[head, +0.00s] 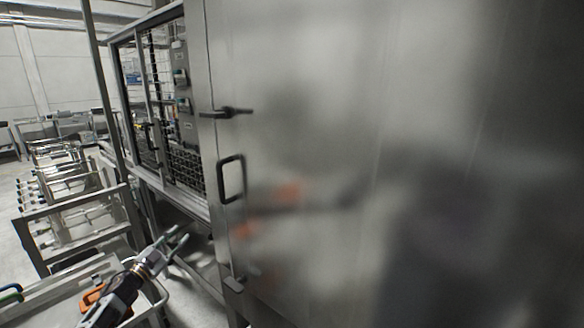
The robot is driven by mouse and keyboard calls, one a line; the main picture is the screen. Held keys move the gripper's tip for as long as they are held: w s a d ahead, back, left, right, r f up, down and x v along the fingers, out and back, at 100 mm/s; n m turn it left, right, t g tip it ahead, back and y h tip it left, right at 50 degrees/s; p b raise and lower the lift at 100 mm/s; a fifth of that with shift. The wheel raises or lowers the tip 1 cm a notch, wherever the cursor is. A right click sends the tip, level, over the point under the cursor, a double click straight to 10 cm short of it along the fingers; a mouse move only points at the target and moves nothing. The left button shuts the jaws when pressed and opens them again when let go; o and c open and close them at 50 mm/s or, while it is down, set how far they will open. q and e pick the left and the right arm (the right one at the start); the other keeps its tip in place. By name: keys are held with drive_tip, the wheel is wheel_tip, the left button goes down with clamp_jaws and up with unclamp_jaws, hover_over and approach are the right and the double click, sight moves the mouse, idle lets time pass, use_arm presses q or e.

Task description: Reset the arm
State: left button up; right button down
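My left gripper (178,243) is low in the head view, left of centre. Its two greenish fingertips are apart, with nothing visible between them. It points up and right, in front of the lower frame of the washer, and appears clear of the metal door. My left arm comes in from the bottom left. My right gripper is not in view; only blurred orange and dark reflections show on the door.
A large brushed-metal door (400,120) fills the right side, close by, with a black handle (231,178) and a latch (227,113). A glazed cabinet (160,110) stands left of it. Metal racks (75,215) line the left floor.

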use_arm(q)
drive_tip(key=s+a+f+n+g+y, duration=0.1)
drive_tip(key=s+f+n+g+y, duration=0.2)
drive_tip(key=f, duration=1)
drive_tip(key=s+f+n+y, duration=0.2)
drive_tip(key=s+f+y, duration=0.15)
drive_tip(key=f, duration=1.05)
drive_tip(key=s+d+f+n+g+y, duration=0.1)
drive_tip(key=s+f+g, duration=0.1)
drive_tip(key=s+f, duration=0.75)
drive_tip(key=s+d+f+n+g, duration=0.1)
drive_tip(key=s+f+n+g, duration=0.15)
drive_tip(key=s+f, duration=0.7)
drive_tip(key=s+d+f+g, duration=0.3)
drive_tip(key=s+f, duration=0.5)
drive_tip(key=s, duration=0.6)
drive_tip(key=s+d+f+g, duration=0.3)
drive_tip(key=s+d+f, duration=0.2)
drive_tip(key=s, duration=0.9)
drive_tip(key=s+d+f+g, duration=0.4)
drive_tip(key=s+f, duration=0.7)
drive_tip(key=s, duration=0.3)
drive_tip(key=shift+s+d+n, duration=0.35)
drive_tip(key=shift+n, duration=0.1)
